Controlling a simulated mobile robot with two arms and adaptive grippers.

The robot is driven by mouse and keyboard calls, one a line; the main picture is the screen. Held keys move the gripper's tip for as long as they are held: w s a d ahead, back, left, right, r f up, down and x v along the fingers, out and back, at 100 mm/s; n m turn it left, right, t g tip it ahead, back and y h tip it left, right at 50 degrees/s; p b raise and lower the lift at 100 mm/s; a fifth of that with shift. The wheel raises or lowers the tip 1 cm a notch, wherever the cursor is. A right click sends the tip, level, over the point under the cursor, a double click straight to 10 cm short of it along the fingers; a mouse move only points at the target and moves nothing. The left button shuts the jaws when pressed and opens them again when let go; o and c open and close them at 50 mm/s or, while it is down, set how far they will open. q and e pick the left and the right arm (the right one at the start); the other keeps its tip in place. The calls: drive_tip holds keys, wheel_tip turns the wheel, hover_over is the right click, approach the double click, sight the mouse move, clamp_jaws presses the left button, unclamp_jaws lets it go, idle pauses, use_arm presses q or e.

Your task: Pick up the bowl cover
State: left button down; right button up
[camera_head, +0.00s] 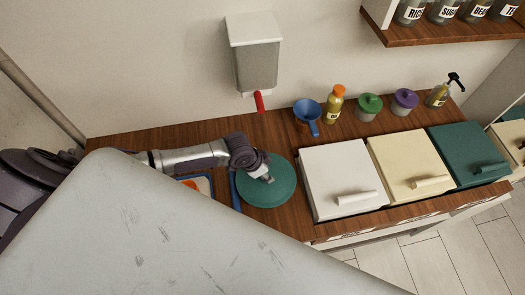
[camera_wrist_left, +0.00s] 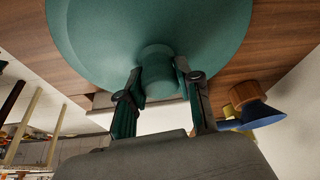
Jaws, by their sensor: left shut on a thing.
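The bowl cover (camera_head: 281,186) is a round teal lid at the left-middle part of the wooden counter in the head view. It fills the upper part of the left wrist view (camera_wrist_left: 200,25), with its knob (camera_wrist_left: 157,72) toward the camera. My left gripper (camera_head: 266,176) is over the cover, and its two fingers (camera_wrist_left: 155,80) are shut on the knob from both sides. I cannot tell whether the cover rests on something or is raised. No bowl shows beneath it. My right gripper is not in view.
The wooden counter (camera_head: 290,220) holds white (camera_head: 342,170), cream (camera_head: 408,160) and teal (camera_head: 465,150) lidded bins to the right. A blue cup (camera_head: 307,110), an orange-capped bottle (camera_head: 334,106) and lidded jars stand behind. A dispenser (camera_head: 256,60) hangs on the wall. A tray (camera_head: 205,184) lies left.

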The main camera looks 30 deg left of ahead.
use_arm(q)
drive_tip(key=s+d, duration=0.3)
drive_tip(key=s, duration=0.1)
drive_tip(key=s+d, duration=0.4)
drive_tip(key=s, duration=0.1)
drive_tip(key=s+d, duration=0.3)
drive_tip(key=s, duration=0.2)
drive_tip(key=shift+d, duration=0.35)
drive_tip(key=shift+s, duration=0.1)
